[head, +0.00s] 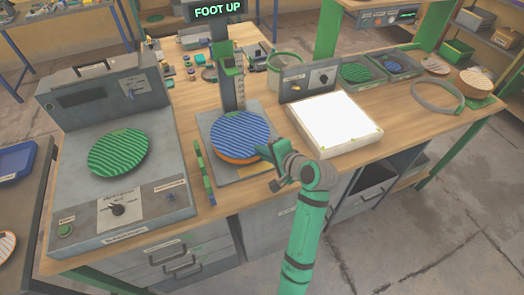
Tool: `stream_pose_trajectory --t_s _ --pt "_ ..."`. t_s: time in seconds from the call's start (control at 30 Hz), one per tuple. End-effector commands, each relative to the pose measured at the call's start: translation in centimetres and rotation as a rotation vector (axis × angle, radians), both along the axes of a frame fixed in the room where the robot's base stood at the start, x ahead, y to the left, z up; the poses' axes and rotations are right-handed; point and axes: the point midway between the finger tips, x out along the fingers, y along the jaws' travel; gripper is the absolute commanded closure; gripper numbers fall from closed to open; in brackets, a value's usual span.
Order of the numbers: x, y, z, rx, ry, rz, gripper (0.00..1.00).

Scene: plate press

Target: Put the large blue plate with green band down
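A large blue striped plate (238,134) is at the press stand (230,85), just above or on an orange piece (232,158) that shows under its front edge. No green band can be made out on it from here. My gripper (270,168) is at the plate's right front edge, with its fingers close to or touching the rim. The fingertips are small and partly hidden, so I cannot tell whether they are shut on the plate.
A grey machine with a green striped plate (118,153) stands on the left. A white lit panel (333,122) is right of the press. Behind it are trays with a green plate (355,73) and a blue plate (394,65). A grey ring (412,95) lies at the right.

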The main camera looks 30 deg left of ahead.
Motion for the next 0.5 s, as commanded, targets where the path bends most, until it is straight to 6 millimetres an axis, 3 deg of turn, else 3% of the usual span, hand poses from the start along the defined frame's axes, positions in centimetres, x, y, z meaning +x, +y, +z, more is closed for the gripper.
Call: stream_pose_trajectory --t_s 0.23,0.5 --pt "-0.4 -1.0 0.7 -0.001 0.002 0.0 0.91" --pt "-2.2 -5.2 3.3 0.0 -0.001 -0.004 0.91"
